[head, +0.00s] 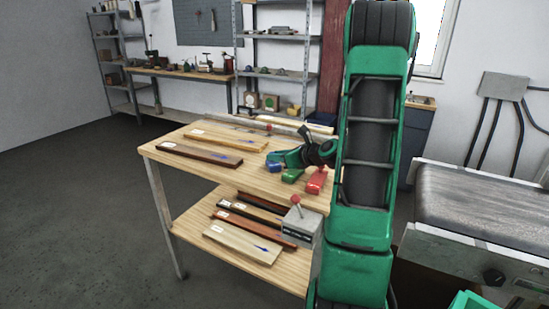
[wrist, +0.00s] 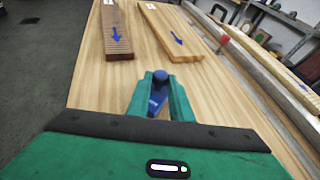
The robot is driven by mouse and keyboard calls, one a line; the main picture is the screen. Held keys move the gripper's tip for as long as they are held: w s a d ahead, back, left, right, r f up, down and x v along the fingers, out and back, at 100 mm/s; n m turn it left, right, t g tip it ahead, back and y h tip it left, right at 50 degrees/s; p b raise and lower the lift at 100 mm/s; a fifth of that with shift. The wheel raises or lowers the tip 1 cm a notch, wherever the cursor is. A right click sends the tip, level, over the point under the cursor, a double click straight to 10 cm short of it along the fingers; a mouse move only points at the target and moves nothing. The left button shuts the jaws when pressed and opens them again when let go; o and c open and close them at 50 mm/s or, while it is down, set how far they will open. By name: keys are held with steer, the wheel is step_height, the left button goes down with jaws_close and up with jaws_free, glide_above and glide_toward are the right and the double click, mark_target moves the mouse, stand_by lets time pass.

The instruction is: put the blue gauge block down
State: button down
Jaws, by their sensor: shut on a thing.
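The blue gauge block (head: 273,167) is over the upper wooden table top, at the tip of my gripper (head: 280,158) in the head view. In the wrist view the blue block (wrist: 157,101) with its round knob sits between the two green fingers of my gripper (wrist: 160,90), which are shut on it. The fingers hide part of its sides. I cannot tell whether its underside touches the wood. A green block (head: 292,175) and a red block (head: 316,181) stand close by, to the right of the blue one.
Wooden boards with blue arrows, one dark (head: 200,154) and one pale (head: 228,140), lie on the table top (head: 240,180). The lower shelf holds more boards and a grey box (head: 302,226) with a red knob. A conveyor (head: 490,210) stands at right. Bare wood lies left of the blocks.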

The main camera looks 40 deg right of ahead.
steer(key=c, duration=1.6)
jaws_free()
steer(key=v, duration=1.2)
